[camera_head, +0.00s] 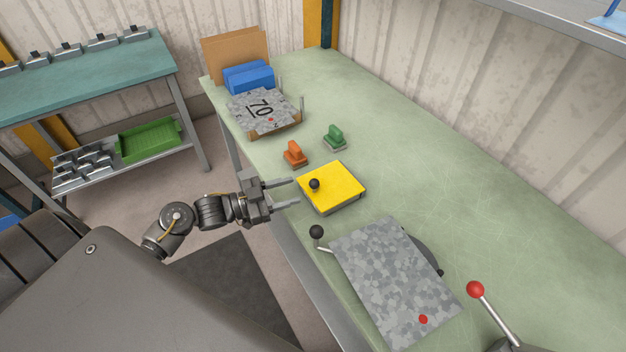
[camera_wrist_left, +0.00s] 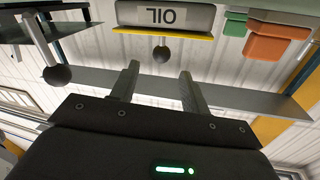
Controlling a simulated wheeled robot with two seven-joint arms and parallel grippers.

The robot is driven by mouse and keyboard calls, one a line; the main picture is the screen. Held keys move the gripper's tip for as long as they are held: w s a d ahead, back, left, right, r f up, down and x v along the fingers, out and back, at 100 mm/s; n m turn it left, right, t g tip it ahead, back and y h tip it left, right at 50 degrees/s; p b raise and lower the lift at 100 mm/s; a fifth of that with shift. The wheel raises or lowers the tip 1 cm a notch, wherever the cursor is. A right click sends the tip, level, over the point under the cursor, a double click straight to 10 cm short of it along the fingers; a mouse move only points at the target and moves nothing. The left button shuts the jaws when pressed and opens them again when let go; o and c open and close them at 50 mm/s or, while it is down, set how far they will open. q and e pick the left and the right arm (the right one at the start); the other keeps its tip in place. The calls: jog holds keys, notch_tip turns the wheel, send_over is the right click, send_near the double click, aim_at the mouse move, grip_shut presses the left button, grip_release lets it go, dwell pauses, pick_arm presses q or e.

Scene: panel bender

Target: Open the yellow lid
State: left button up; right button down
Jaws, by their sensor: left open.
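The yellow lid (camera_head: 340,186) lies flat and closed on a small grey box (camera_head: 345,206) on the green bench. A black ball knob (camera_head: 315,184) stands on the lid near its left corner. My left gripper (camera_head: 291,194) is open and empty, just left of the lid at the bench's front edge, its fingers pointing at the box. In the left wrist view the picture is upside down: the box (camera_wrist_left: 200,17) bears the word OIL, with the yellow lid's edge (camera_wrist_left: 130,30) and the knob (camera_wrist_left: 162,54) beyond the open fingers (camera_wrist_left: 158,73). My right gripper is not visible.
An orange block (camera_head: 295,154) and a green block (camera_head: 334,137) stand behind the box. A grey speckled plate (camera_head: 392,280), a black-knobbed lever (camera_head: 317,232) and a red-knobbed lever (camera_head: 475,289) are nearer. The bench right of the lid is clear.

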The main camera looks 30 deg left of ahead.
aim_at(311, 184)
pick_arm(q)
jog(key=p+x, duration=0.2)
jog(key=x, duration=0.5)
jog(key=shift+w+a, duration=0.1)
jog(key=shift+w+d+f, duration=0.1)
jog(key=shift+w+d, duration=0.2)
grip_shut()
